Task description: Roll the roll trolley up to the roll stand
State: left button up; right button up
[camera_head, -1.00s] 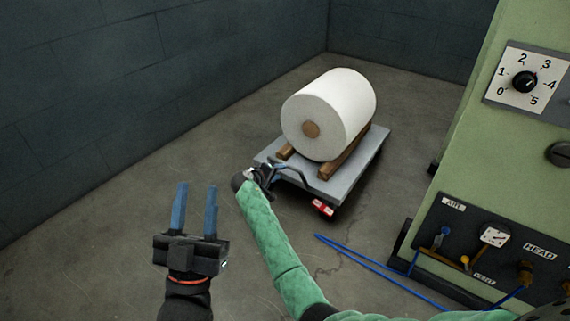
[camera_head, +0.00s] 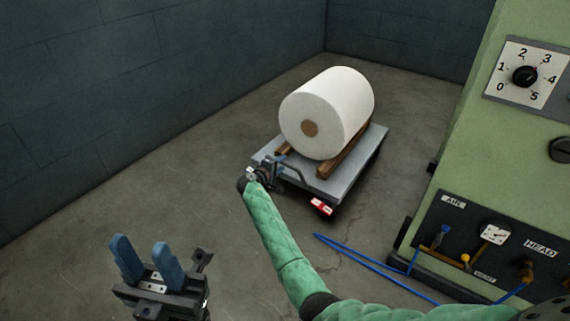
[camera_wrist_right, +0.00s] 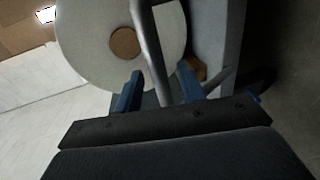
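The roll trolley (camera_head: 345,185) is a grey flat platform carrying a large white roll (camera_head: 335,105) on wooden chocks (camera_head: 345,160). Its bent tube handle (camera_head: 290,165) is at the near end. My right gripper (camera_head: 262,176) is at this handle. In the right wrist view the handle bar (camera_wrist_right: 150,45) runs between the spread blue fingers of my right gripper (camera_wrist_right: 160,82), and I see no clear grip on it. My left gripper (camera_head: 145,255) is open and empty at lower left, away from the trolley. I cannot make out a roll stand for certain.
A green machine (camera_head: 455,150) with a dial and a connector panel (camera_head: 500,245) stands on the right. A blue hose (camera_head: 370,262) lies on the floor before it. Dark block walls (camera_head: 150,80) close the left and back. Floor left of the trolley is clear.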

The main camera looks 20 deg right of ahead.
jog(key=shift+b+x, duration=0.4)
jog(key=shift+x, duration=1.5)
jog(key=shift+c, duration=0.4)
grip_shut()
